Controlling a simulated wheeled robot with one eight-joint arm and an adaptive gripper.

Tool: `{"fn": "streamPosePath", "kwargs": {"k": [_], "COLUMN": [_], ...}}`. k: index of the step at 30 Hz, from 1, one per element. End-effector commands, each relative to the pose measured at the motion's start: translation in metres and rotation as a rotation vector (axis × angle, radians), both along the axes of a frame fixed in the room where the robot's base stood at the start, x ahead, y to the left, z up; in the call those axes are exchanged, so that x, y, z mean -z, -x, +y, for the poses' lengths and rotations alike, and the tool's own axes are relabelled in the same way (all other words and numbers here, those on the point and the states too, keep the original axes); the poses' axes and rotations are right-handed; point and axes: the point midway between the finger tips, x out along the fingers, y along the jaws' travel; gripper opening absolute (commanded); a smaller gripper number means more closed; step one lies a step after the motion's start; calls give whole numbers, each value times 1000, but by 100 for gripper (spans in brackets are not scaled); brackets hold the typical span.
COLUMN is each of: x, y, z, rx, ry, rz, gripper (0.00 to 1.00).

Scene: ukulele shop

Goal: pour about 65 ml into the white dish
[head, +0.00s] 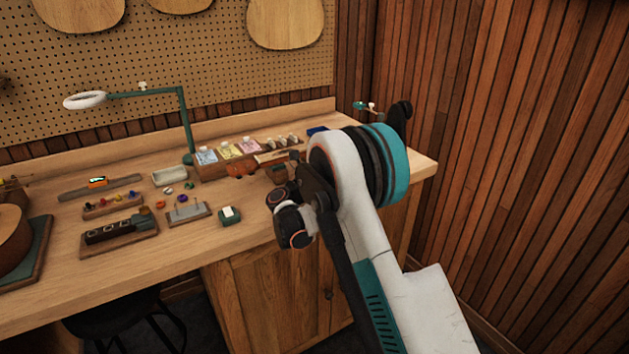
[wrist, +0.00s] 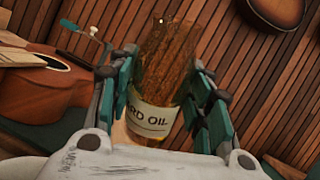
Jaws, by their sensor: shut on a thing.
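My gripper (wrist: 163,68) is shut on a clear glass bottle (wrist: 150,116) of amber liquid. Its pale label shows the letters "RD OIL". The fingers press on both sides of the bottle. Its mouth is not clear, and I cannot tell how far it is tilted. In the head view a whitish rectangular dish (head: 169,175) stands on the bench, left of my arm. My arm hides most of the gripper and bottle there. The dish does not show in the wrist view, and I cannot make out its contents.
A green lamp (head: 184,125) rises behind the dish. Small parts trays (head: 113,205), a dark block on a board (head: 118,233) and a green box (head: 230,215) lie towards the front.

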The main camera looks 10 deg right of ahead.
Motion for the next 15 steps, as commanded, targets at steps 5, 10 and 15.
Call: {"fn": "streamPosePath", "kwargs": {"k": [5,10,15], "x": [15,26,29], "y": [1,2,2], "z": [-7,-12,-16], "rx": [-2,-3,-4], "ry": [-173,-317,-414], "rz": [-34,-62,-81], "gripper": [17,17,17]}}
